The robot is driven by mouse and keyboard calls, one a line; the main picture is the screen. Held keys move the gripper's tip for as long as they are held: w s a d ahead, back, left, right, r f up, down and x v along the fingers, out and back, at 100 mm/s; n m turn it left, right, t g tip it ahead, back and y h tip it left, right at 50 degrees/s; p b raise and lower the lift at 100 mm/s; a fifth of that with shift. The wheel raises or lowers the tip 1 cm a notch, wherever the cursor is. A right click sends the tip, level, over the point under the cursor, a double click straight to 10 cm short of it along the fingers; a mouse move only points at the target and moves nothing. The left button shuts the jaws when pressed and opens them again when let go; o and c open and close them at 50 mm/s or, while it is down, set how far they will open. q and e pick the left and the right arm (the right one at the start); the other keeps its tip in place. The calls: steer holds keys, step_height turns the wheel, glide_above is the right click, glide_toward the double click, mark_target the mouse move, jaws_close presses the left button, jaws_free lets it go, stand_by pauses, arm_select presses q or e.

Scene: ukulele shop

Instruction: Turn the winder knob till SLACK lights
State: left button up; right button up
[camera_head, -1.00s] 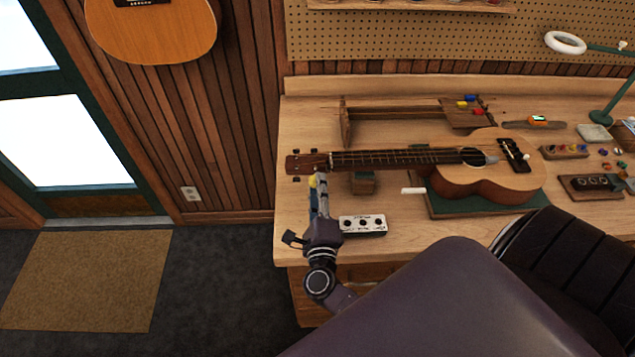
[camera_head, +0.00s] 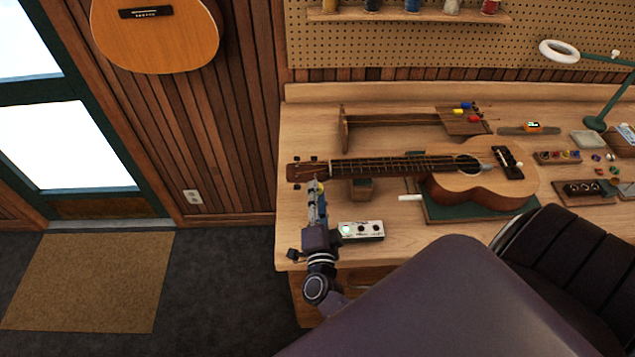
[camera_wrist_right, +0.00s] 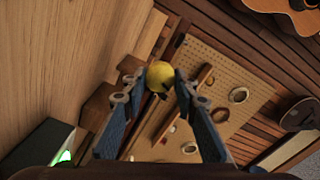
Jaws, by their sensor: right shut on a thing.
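The ukulele (camera_head: 480,185) lies on its back on the bench, its headstock (camera_head: 305,172) at the left end. My right gripper (camera_head: 317,190) is at the headstock, over the bench's left part. In the right wrist view my right gripper (camera_wrist_right: 156,88) is shut on a round yellow knob (camera_wrist_right: 160,75), a finger on each side. A small white box (camera_head: 361,230) with a row of lamps stands right of the gripper; its left lamp (camera_head: 345,229) glows green, the others are dark. The lamp labels are too small to read. My left gripper is not in view.
The ukulele rests on a green mat (camera_head: 440,210) and a small neck block (camera_head: 362,188). A wooden stringed jig (camera_head: 400,119) stands behind it. A green lamp (camera_head: 596,122) and small parts fill the right side. A dark chair (camera_head: 545,255) stands in front.

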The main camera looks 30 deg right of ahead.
steer(key=shift+a+n, duration=0.1)
steer(key=shift+n, duration=0.3)
steer(key=shift+f, duration=0.1)
steer(key=o, duration=0.9)
steer(key=shift+c, duration=0.2)
steer(key=shift+m, duration=0.3)
